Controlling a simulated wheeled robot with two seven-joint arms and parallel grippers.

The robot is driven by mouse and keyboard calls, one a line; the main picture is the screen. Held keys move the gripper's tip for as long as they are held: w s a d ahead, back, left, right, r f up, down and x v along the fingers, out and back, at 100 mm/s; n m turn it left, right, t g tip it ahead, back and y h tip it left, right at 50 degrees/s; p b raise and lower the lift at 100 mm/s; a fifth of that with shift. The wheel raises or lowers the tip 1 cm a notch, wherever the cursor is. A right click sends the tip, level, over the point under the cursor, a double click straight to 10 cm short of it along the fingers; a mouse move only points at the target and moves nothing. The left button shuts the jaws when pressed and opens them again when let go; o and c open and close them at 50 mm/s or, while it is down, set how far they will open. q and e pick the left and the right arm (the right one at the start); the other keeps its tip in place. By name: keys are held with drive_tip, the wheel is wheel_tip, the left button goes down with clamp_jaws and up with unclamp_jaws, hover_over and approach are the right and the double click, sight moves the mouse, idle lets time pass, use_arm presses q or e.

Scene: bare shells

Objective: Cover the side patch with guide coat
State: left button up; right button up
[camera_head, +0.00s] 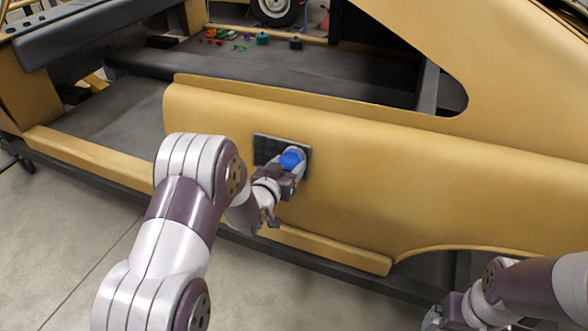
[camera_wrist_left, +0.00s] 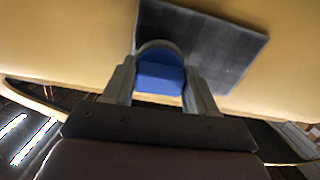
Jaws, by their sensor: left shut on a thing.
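The side patch (camera_head: 265,147) is a dark, faintly gridded rectangle on the yellow side panel of the car shell. It also shows in the left wrist view (camera_wrist_left: 222,48). My left gripper (camera_head: 288,172) is shut on a blue, round-topped applicator (camera_head: 292,158), seen between the two fingers in the left wrist view (camera_wrist_left: 160,78). The applicator is in front of the patch's right part in the head view. I cannot tell whether it touches the surface. The patch looks dark where visible; its lower part is hidden by the gripper. My right gripper (camera_head: 434,319) is low at the bottom right, away from the patch.
The yellow side panel (camera_head: 400,180) spreads around the patch, with a sill ledge (camera_head: 330,248) below and a wheel arch to the right. Several small coloured items, including a teal pot (camera_head: 262,39) and a dark pot (camera_head: 295,43), stand on the shell's grey floor. Concrete floor lies in front.

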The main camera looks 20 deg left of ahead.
use_arm(q)
drive_tip(key=shift+w+a, duration=0.15)
drive_tip(key=shift+a, duration=1.15)
drive_tip(key=shift+w+a, duration=0.1)
drive_tip(key=shift+a, duration=1.2)
drive_tip(key=a, duration=0.7)
drive_tip(key=shift+w+a, duration=0.3)
drive_tip(key=shift+w, duration=0.05)
drive_tip(key=shift+s+r, duration=0.1)
drive_tip(key=s, duration=0.2)
drive_tip(key=s+p, duration=0.2)
drive_tip(key=s, duration=0.1)
drive_tip(key=shift+s+a+r, duration=0.25)
drive_tip(key=shift+s+r, duration=0.05)
drive_tip(key=shift+r, duration=0.1)
